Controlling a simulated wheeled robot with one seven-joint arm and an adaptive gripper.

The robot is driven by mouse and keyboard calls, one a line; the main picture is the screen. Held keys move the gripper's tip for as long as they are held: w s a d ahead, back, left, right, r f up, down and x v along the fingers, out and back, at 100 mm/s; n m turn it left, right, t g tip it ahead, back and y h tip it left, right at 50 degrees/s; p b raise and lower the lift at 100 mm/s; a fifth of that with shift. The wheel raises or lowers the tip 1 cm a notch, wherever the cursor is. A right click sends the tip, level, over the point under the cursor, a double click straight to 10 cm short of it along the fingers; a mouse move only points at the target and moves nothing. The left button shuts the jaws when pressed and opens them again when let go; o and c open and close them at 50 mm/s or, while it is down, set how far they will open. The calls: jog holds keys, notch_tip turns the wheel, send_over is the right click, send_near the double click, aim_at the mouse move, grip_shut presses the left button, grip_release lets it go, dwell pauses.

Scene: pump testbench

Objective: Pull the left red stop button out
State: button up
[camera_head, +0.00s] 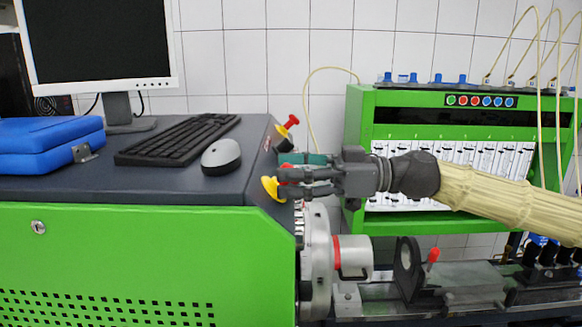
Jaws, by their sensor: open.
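A stop button with a yellow collar (271,187) sits on the sloped right end of the green bench, at its near edge. Its red head (288,174) shows partly between my gripper's fingers. My gripper (286,177) is open and reaches in from the right, with its fingertips around or beside the red head. I cannot tell whether they touch it. A second red stop button (290,122) with a yellow collar stands farther back on the same panel, clear of my gripper. The fingers hide part of the panel between the two buttons.
A mouse (221,155) and keyboard (180,138) lie on the bench top to the left. A round metal flange (318,260) and a red-ringed cylinder (353,257) are below my gripper. A green test cabinet (354,140) stands behind my arm.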

jog(key=shift+w+f, duration=0.15)
jog(key=shift+w, duration=0.05)
jog(key=shift+s, duration=0.2)
jog(key=shift+c, duration=0.6)
grip_shut()
jog(key=shift+w+d+b, duration=0.1)
jog(key=shift+b, duration=0.75)
jog(key=shift+d+r+b, duration=0.15)
jog(key=shift+r+b, duration=0.05)
jog(key=shift+b, duration=0.15)
jog(key=shift+d+r+b, duration=0.25)
jog(key=shift+r+b, duration=0.05)
jog(key=shift+b, duration=0.2)
jog(key=shift+r, duration=0.15)
